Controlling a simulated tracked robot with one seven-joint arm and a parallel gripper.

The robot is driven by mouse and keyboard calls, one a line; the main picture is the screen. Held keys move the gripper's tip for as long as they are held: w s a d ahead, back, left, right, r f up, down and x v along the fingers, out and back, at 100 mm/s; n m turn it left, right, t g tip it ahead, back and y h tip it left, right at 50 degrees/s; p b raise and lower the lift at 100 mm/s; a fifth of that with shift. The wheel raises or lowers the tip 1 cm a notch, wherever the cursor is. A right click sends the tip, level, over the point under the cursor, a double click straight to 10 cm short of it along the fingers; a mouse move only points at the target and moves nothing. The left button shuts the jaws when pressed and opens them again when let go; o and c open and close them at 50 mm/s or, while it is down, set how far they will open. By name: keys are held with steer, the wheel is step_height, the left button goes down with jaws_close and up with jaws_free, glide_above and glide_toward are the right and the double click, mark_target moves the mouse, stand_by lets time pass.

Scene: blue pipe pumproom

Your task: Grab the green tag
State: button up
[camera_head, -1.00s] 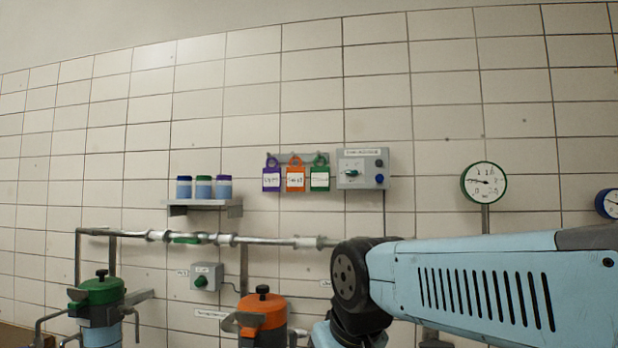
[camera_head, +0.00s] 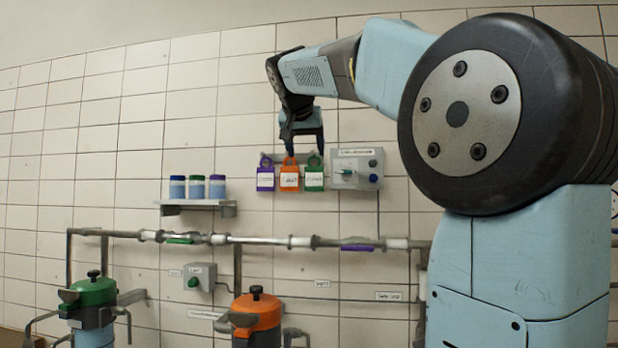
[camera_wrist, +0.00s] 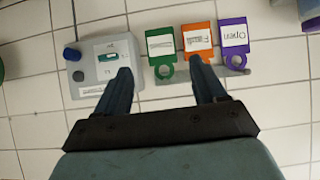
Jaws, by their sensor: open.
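The green tag (camera_head: 314,179) hangs on the wall rack, right of the orange tag (camera_head: 289,178) and the purple tag (camera_head: 265,180). In the wrist view, which is upside down, the green tag (camera_wrist: 161,43) has a white label and a ring on its lower side. My gripper (camera_head: 304,150) is just above the tags in the head view, pointing down, open and empty. In the wrist view my gripper (camera_wrist: 164,78) has one finger on each side of the green tag's ring. Its right finger overlaps the orange tag's ring. Contact or depth cannot be told.
A grey control box (camera_head: 356,168) sits close to the right of the green tag; my left finger in the wrist view overlaps its edge. A shelf (camera_head: 200,203) with three jars is to the left. Pipes (camera_head: 262,240) and lidded pots are below. The wall above is clear.

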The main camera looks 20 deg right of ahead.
steer(key=r, duration=0.1)
glide_toward(314, 175)
step_height(314, 175, down, 3)
steer(key=w+d, duration=0.1)
steer(key=w, duration=0.1)
steer(key=shift+w+d+r+x, duration=0.1)
steer(key=shift+r+x, duration=0.05)
steer(key=shift+x, duration=0.75)
steer(key=shift+w+d+r+x, duration=0.1)
steer(key=shift+r+x, duration=0.05)
steer(key=shift+x, duration=0.7)
steer(key=shift+d+r+x, duration=0.1)
steer(key=shift+r+x, duration=0.05)
steer(key=shift+x, duration=0.75)
steer(key=c, duration=0.7)
